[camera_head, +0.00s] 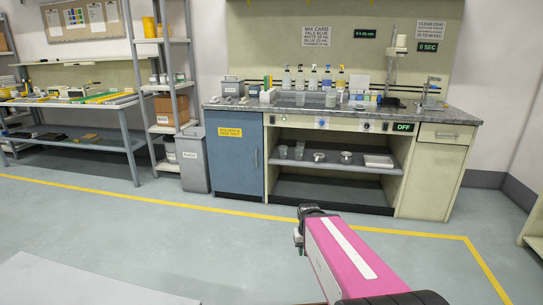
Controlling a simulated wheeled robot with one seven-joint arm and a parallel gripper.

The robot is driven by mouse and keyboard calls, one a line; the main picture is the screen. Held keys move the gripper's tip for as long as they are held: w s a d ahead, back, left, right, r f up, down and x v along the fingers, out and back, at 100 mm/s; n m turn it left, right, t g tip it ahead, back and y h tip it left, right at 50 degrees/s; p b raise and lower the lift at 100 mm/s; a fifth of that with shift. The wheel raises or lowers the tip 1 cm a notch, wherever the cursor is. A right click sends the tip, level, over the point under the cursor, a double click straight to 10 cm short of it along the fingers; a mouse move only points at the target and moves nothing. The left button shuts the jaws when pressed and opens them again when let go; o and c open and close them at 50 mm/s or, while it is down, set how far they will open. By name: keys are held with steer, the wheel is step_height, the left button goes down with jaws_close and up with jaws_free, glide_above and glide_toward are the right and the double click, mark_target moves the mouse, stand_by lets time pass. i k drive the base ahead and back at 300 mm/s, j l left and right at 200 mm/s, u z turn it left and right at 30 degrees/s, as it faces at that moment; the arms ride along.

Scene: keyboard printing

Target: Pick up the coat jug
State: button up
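No jug is clearly labelled as the coat jug in the head view. A small clear vessel (431,99) stands at the right end of the workbench counter, below a sign (430,30) reading "clear coat"; it is too small to tell whether it is the jug. My pink arm link (345,255) reaches up from the lower right over the floor, well short of the bench. It ends in a dark joint. My gripper's fingers do not show.
The workbench (450,118) has bottles and cups on its counter and an open shelf (335,166) below. A grey bin (193,160) and a shelf rack (133,75) stand to its left. A yellow line (150,202) crosses the clear floor in front.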

mark_target(331, 96)
steer(key=i, duration=1.85)
